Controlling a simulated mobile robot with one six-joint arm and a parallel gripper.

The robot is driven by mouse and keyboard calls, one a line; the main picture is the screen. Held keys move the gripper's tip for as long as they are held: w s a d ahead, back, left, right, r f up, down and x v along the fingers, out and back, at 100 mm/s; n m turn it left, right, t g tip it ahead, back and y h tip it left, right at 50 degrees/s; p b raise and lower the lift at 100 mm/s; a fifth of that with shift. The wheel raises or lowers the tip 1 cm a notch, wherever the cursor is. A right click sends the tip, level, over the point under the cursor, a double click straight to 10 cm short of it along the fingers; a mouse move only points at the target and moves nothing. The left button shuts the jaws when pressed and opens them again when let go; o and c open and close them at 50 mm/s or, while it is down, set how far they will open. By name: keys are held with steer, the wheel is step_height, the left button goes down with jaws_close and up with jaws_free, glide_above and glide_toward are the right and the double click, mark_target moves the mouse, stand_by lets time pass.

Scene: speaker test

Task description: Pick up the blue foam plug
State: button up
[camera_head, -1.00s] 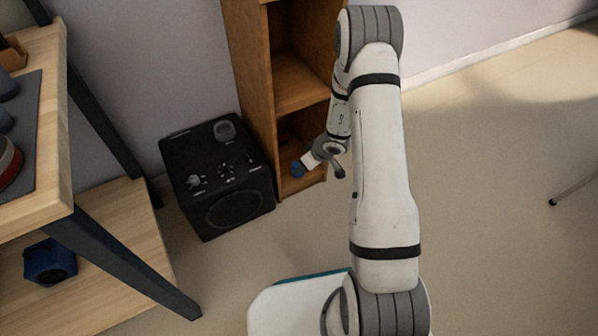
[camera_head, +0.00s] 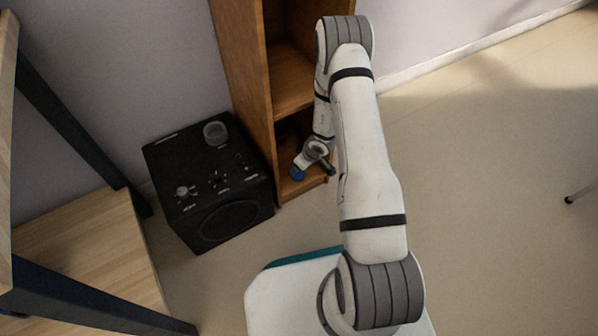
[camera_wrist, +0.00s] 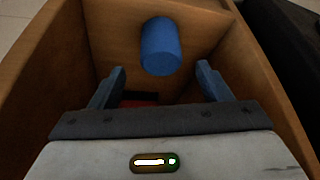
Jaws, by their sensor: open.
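The blue foam plug (camera_wrist: 160,47) is a plain blue cylinder inside a wooden compartment in the wrist view. My gripper (camera_wrist: 160,70) is open, with one blue finger on each side of the picture and the plug between and beyond their tips. Neither finger appears to touch the plug. In the head view my gripper (camera_head: 299,170) is at the lowest compartment of the wooden shelf (camera_head: 245,75). A blue patch shows at its end there; I cannot tell whether it is the plug or the fingers.
The compartment walls stand close on both sides of my gripper. A small red and dark thing (camera_wrist: 140,98) lies between the fingers, partly hidden. A black speaker (camera_head: 208,180) stands left of the shelf. A wooden table (camera_head: 90,250) is at the left.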

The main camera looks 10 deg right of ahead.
steer(key=b+x, duration=0.1)
steer(key=x, duration=0.3)
steer(key=shift+s+f, duration=0.1)
steer(key=shift+s, duration=0.05)
steer(key=shift+c, duration=0.2)
steer(key=c, duration=1)
